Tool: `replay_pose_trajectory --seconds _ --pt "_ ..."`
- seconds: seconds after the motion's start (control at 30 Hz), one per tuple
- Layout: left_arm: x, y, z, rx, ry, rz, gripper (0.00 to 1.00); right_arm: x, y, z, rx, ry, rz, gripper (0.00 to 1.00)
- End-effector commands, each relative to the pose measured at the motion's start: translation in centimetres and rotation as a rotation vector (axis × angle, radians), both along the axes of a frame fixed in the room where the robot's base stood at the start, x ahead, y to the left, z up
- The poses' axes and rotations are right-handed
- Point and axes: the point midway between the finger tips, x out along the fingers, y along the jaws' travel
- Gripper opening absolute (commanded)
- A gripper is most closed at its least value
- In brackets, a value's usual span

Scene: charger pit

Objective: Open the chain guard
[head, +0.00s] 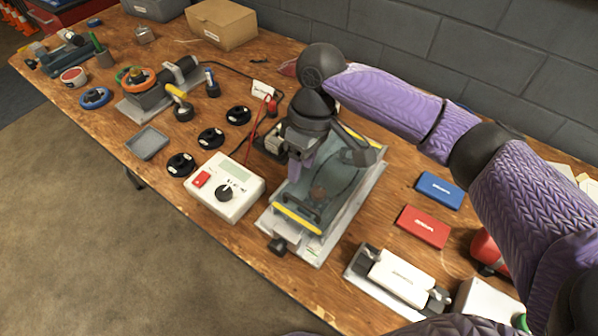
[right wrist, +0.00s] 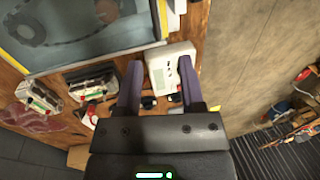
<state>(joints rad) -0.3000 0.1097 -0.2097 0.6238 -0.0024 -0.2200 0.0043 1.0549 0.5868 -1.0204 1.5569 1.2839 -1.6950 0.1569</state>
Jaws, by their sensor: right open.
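The chain guard (head: 345,180) is a grey-green, see-through cover with yellow edge strips, on a pale base plate in the middle of the workbench. It looks closed over a round dark part. In the right wrist view the guard (right wrist: 75,25) fills the upper left, with a yellow strip at its left. My right gripper (head: 298,170) hangs fingers-down over the guard's left side and hides part of it. In the right wrist view the fingers of my right gripper (right wrist: 162,90) are apart with nothing held between them. Contact with the guard cannot be told. My left gripper is not visible.
A white meter box (head: 225,187) with a dial stands left of the guard; several black round knobs lie behind it. Blue (head: 440,190) and red (head: 423,226) boxes lie right. A white unit (head: 400,278) stands at front right. A grey tray (head: 147,144) lies left.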

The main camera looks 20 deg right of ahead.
Motion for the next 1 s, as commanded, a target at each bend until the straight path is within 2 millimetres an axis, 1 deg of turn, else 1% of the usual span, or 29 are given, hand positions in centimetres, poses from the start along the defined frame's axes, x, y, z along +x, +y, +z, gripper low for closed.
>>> replay_pose_trajectory --seconds 0.07,0.13,0.17,0.27,0.3,0.4,0.5,0.63,0.87,0.97,1.0 --pt "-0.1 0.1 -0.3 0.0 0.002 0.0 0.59 0.3 -0.7 0.7 -0.017 0.012 -0.006 0.5" --pt "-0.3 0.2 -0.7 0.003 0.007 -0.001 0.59 0.2 -0.7 0.3 -0.02 0.021 -0.005 0.5" --pt "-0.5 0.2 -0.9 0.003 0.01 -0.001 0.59 0.1 -0.7 -0.3 -0.02 0.023 -0.005 0.5" --pt "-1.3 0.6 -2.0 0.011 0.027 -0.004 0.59 -0.2 -0.3 -2.8 -0.02 0.023 -0.004 0.5" --pt "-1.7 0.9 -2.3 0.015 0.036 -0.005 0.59 -0.3 -0.1 -3.9 -0.02 0.023 -0.004 0.5" --pt "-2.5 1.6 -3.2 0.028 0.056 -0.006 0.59 -0.6 0.3 -6.1 -0.019 0.021 -0.003 0.5" --pt "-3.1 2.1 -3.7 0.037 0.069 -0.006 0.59 -0.8 0.6 -7.7 -0.019 0.019 -0.005 0.5" --pt "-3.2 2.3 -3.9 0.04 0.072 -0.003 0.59 -0.9 0.8 -8.5 -0.018 0.018 -0.004 0.5" --pt "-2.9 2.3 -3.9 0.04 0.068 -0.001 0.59 -0.9 0.8 -8.4 -0.017 0.016 -0.004 0.5" --pt "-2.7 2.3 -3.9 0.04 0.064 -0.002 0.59 -0.9 0.8 -8.4 -0.017 0.015 -0.005 0.31" --pt "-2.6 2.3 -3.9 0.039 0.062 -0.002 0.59 -0.9 0.8 -8.4 -0.017 0.015 -0.004 0.22"
